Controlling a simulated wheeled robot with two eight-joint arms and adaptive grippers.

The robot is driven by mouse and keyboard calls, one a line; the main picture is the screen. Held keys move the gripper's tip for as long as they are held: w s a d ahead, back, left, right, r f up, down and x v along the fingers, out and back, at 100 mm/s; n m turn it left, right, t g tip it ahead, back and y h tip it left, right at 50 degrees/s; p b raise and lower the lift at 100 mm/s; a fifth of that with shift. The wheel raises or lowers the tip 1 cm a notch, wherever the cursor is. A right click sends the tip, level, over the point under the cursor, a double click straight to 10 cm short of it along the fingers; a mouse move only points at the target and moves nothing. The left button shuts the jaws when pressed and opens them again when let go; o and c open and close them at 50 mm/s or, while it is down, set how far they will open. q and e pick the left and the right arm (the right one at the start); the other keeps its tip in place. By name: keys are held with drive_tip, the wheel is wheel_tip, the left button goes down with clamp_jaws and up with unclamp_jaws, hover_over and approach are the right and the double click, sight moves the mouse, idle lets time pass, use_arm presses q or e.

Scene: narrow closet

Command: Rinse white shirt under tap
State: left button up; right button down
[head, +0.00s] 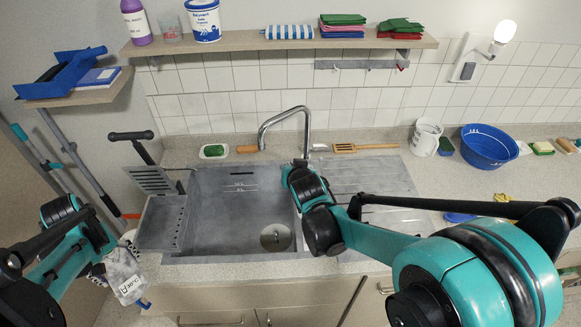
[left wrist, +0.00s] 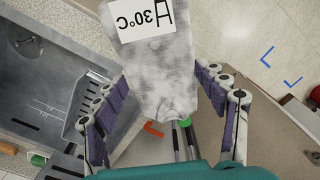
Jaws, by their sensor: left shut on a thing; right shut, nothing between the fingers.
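The white shirt (head: 124,272) is a greyish-white cloth with a label reading 30°C. It hangs from my left gripper (head: 103,268), left of the sink and in front of the counter. The left wrist view shows the shirt (left wrist: 165,70) between the fingers of my left gripper (left wrist: 163,88). The grey sink (head: 215,240) has an empty-looking basin with a drain. The chrome tap (head: 284,113) arches over its back edge; no water is visible. My right gripper (head: 298,166) is shut and empty at the tap's base; whether it touches the tap is unclear.
A grey slotted rack (head: 160,222) sits at the sink's left edge, between shirt and basin. A blue bowl (head: 487,147) and white bucket (head: 426,137) stand on the right counter. A shelf (head: 280,41) runs above. Poles (head: 75,160) lean at the left.

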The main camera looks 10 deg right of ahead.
sight(126, 282)
idle(0.3)
use_arm(q)
drive_tip(key=s+d+r+p, duration=0.2)
drive_tip(key=s+r+p, duration=0.1)
drive_tip(key=shift+s+d+r, duration=0.15)
drive_tip(key=shift+s+r, duration=0.1)
drive_tip(key=shift+r, duration=0.05)
drive_tip(key=shift+s+d+r+p, duration=0.25)
drive_tip(key=shift+s+p, duration=0.1)
drive_tip(key=shift+p, duration=0.1)
drive_tip(key=shift+f, duration=0.1)
